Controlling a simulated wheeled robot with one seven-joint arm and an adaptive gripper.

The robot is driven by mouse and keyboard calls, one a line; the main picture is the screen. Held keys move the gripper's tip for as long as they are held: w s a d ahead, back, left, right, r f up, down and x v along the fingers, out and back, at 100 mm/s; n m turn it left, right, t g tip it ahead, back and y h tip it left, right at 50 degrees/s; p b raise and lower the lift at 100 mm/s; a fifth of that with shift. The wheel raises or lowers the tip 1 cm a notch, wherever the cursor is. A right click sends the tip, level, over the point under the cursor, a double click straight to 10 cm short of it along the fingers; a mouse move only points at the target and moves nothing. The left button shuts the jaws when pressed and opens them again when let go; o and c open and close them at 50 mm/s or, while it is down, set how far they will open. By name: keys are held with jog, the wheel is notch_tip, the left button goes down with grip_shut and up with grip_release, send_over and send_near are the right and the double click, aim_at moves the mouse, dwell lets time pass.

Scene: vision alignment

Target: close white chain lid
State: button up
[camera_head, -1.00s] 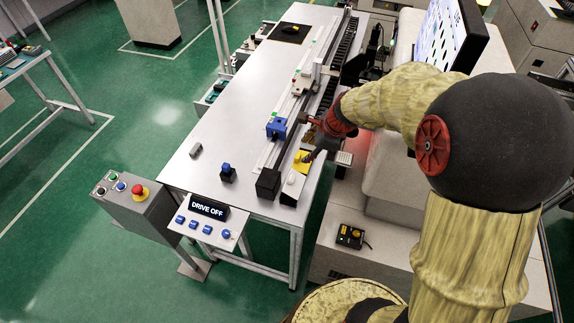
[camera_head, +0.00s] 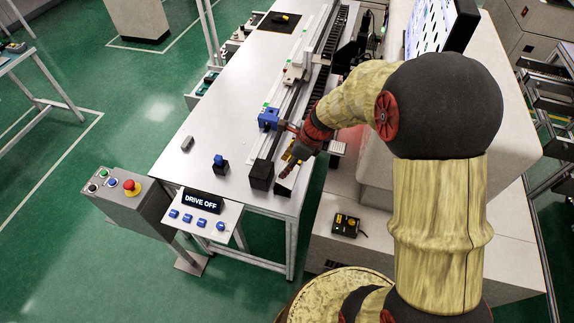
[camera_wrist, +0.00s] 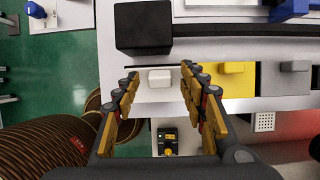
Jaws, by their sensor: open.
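A white block (camera_wrist: 160,78), which may be part of the white chain lid, lies between my fingertips in the wrist view. It sits on a pale strip (camera_wrist: 140,93) beside a black box (camera_wrist: 143,27). I cannot tell whether it is gripped or whether the lid is open. My gripper (camera_wrist: 159,80) is open, with its fingers on either side of the block. In the head view my gripper (camera_head: 290,165) hangs over the table's near right end, covering part of the white piece (camera_head: 285,187) beside the black box (camera_head: 261,175).
A yellow block (camera_wrist: 237,78) stands close to the right finger in the wrist view. A blue-topped black button (camera_head: 220,163) and a DRIVE OFF panel (camera_head: 203,198) are to the left. The table's (camera_head: 225,110) left side is mostly clear.

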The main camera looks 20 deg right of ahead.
jog(key=shift+c, duration=1.3)
jog(key=c, duration=0.7)
grip_shut()
